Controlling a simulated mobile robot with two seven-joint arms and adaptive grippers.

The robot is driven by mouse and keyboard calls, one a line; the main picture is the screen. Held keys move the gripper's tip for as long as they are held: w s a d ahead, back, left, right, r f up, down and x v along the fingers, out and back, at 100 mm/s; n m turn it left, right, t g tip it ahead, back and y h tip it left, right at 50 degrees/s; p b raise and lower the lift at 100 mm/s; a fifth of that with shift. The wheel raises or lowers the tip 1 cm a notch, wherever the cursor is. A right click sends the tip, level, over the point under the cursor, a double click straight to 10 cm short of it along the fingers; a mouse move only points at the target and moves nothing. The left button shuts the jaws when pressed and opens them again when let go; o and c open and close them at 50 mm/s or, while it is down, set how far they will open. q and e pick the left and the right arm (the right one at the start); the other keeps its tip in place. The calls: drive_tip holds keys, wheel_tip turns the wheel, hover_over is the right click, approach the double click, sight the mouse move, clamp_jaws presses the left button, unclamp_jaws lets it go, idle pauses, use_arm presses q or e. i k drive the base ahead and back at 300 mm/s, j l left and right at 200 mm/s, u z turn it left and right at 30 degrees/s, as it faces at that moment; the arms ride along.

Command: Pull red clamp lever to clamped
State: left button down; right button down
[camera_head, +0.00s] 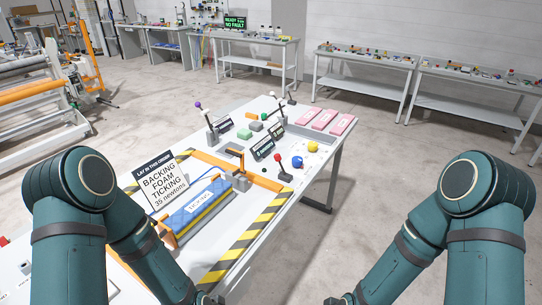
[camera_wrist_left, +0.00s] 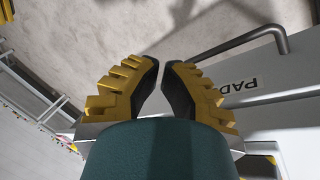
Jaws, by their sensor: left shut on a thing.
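The red clamp lever (camera_head: 277,157) has a red ball on a dark stem and stands, leaning slightly, near the right side of the work table (camera_head: 318,165). My left gripper (camera_head: 208,299) is at the bottom edge of the head view, well in front of the lever and not touching it. In the left wrist view its yellow-backed fingers (camera_wrist_left: 163,65) are close together at a grey bar handle (camera_wrist_left: 245,40) on a panel marked PAD. The grip itself is partly hidden by the fingers. My right gripper (camera_head: 340,299) barely shows at the bottom edge, apart from the lever.
A blue TICKING pad (camera_head: 197,208) lies within yellow-black striping (camera_head: 240,248). A sign (camera_head: 162,183), an orange-handled clamp (camera_head: 241,167), blue (camera_head: 297,161) and yellow (camera_head: 312,146) balls and pink blocks (camera_head: 325,120) are on the table. Floor to its right is clear.

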sight(278, 158)
drive_tip(key=i+l, duration=0.25)
drive_tip(key=l, duration=0.2)
drive_tip(key=i+l, duration=0.25)
drive_tip(key=l, duration=0.15)
drive_tip(key=i+l, duration=0.2)
drive_tip(key=l, duration=0.25)
drive_tip(key=i+l, duration=0.25)
drive_tip(key=l, duration=0.15)
drive_tip(key=i+l, duration=0.25)
drive_tip(key=l, duration=0.2)
drive_tip(key=u, duration=1.8)
